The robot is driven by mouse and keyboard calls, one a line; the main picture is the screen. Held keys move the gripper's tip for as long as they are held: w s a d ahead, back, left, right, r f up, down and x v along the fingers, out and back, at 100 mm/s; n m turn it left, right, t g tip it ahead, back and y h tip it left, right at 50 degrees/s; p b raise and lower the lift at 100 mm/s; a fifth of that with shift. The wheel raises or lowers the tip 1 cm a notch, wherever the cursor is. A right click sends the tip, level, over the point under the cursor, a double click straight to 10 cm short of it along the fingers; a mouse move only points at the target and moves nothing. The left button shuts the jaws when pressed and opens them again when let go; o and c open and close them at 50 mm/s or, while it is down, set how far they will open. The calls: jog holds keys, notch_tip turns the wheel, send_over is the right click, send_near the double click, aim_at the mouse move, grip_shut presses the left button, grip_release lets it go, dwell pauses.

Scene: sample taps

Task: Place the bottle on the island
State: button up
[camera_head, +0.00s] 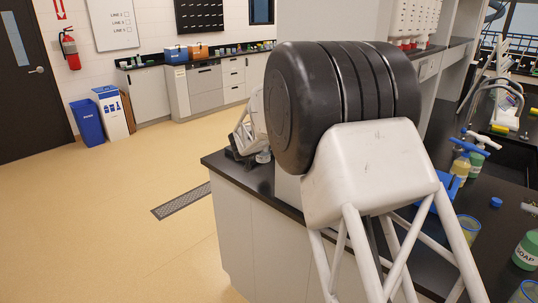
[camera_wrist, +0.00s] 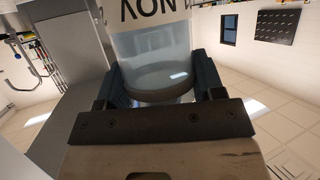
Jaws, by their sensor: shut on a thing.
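The bottle (camera_wrist: 160,58) is a clear, pale-blue see-through container with dark lettering, part of which shows as upside-down letters at the top edge of the wrist view. My gripper (camera_wrist: 158,78) is shut on it, with one dark finger on each side near its rounded end. The rest of the bottle runs out of the frame. In the head view my own arm hides the bottle and most of the gripper. The island appears to be the black-topped counter with white sides (camera_head: 227,162), below and behind my arm; much of its top is hidden.
Right of my arm, pump bottles (camera_head: 463,167), a small blue cap (camera_head: 496,202), a yellowish beaker (camera_head: 468,228) and a green-and-white soap bottle (camera_head: 527,250) stand on a dark top. A floor grate (camera_head: 182,200) lies left of the island. The floor there is open.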

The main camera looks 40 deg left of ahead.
aim_at(260, 157)
jog(key=shift+f, duration=1.45)
jog(key=shift+f, duration=0.1)
jog(key=shift+f, duration=1.8)
jog(key=shift+f, duration=0.1)
jog(key=o, duration=1.1)
jog(key=shift+s+d+r, duration=0.2)
jog(key=shift+s+r, duration=0.2)
jog(key=shift+s, duration=0.1)
jog(key=shift+v, duration=5.4)
